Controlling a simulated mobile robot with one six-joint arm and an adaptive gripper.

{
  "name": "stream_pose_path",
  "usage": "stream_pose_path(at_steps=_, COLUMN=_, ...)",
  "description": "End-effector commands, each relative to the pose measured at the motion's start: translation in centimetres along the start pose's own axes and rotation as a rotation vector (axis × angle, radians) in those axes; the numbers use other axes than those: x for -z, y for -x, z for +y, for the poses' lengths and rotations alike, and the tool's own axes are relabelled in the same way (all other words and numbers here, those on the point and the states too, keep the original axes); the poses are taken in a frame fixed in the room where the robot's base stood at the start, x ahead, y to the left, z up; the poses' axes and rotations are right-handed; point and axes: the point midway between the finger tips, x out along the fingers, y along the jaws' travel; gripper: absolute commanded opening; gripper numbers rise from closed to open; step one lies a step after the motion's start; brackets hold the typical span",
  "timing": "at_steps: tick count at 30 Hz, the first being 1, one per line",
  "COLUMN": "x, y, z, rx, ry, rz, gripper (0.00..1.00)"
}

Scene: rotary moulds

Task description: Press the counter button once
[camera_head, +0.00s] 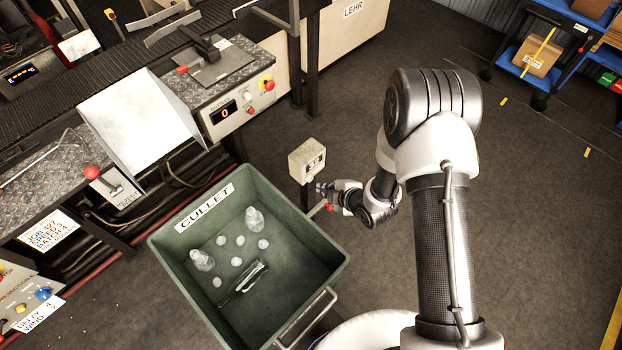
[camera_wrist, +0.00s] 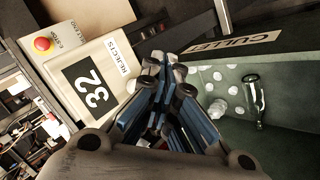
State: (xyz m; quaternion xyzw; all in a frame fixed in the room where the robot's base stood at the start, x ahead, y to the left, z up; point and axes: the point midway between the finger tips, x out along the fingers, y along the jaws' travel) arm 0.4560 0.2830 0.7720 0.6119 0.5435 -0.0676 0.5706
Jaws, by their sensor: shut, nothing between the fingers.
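The counter is a beige box (camera_head: 307,160) on a post beside the green bin in the head view. In the wrist view the counter box (camera_wrist: 92,82) shows a black display reading 32 and the label REJECTS. My gripper (camera_head: 322,188) is just below and right of the box in the head view. In the wrist view my gripper (camera_wrist: 164,66) is shut and empty, its tips by the label end of the box. Whether they touch it I cannot tell.
A green CULLET bin (camera_head: 173,240) with glass pieces stands close below the counter. A conveyor panel reading 0 (camera_head: 225,113) is behind. A red stop button (camera_wrist: 42,43) is left of the counter in the wrist view.

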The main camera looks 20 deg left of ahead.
Motion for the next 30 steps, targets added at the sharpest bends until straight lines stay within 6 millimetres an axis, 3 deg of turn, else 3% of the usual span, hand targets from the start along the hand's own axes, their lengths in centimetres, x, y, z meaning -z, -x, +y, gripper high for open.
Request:
stream_pose_path(at_steps=12, x=-1.9, y=2.6, z=-1.9, rx=0.0, ry=-0.001, rz=0.0, gripper=0.0)
stream_pose_path(at_steps=30, x=-2.0, y=2.8, z=-2.0, rx=0.0, ry=0.0, rz=0.001, gripper=0.0)
